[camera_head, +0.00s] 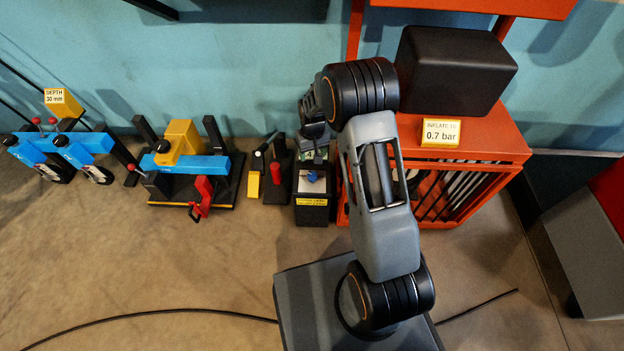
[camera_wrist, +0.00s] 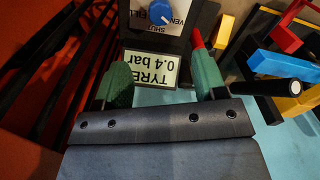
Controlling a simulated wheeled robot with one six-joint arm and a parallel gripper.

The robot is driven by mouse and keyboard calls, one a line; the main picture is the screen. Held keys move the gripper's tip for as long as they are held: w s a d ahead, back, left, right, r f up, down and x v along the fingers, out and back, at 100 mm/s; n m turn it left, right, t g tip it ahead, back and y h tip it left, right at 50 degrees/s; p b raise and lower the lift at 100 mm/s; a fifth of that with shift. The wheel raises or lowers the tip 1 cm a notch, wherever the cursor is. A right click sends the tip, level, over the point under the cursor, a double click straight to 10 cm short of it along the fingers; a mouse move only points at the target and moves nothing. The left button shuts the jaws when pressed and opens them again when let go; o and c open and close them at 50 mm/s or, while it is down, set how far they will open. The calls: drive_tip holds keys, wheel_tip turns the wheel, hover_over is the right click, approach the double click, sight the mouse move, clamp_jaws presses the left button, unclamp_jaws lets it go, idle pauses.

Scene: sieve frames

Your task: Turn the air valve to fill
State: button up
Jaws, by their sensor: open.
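The air valve is a blue knob (camera_wrist: 160,12) on a white plate marked FILL, SHUT and VENT, at the top of the wrist view. Its box also shows in the head view, with the blue knob (camera_head: 312,176) on top. I cannot tell which mark the knob points to. A lit display (camera_wrist: 150,75) reads TYRE 0.4 bar, upside down in the wrist view. My gripper (camera_wrist: 162,80) is open and empty, its green-padded fingers either side of the display in that view, apart from the knob. In the head view my arm largely hides the gripper.
A card (camera_head: 440,133) reading 0.7 bar stands on the orange cabinet (camera_head: 490,135), right of the valve box, beside a black box (camera_head: 455,68). A red-handled tool (camera_head: 276,173) stands close left of the valve. A blue and yellow fixture (camera_head: 190,160) is further left.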

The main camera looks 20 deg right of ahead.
sight(312, 175)
wheel_tip(312, 175, down, 13)
drive_tip(key=b, duration=0.4)
drive_tip(key=shift+r+b, duration=0.1)
drive_tip(key=shift+b, duration=0.25)
drive_tip(key=shift+c, duration=0.4)
drive_tip(key=c, duration=0.8)
drive_tip(key=shift+c, duration=0.2)
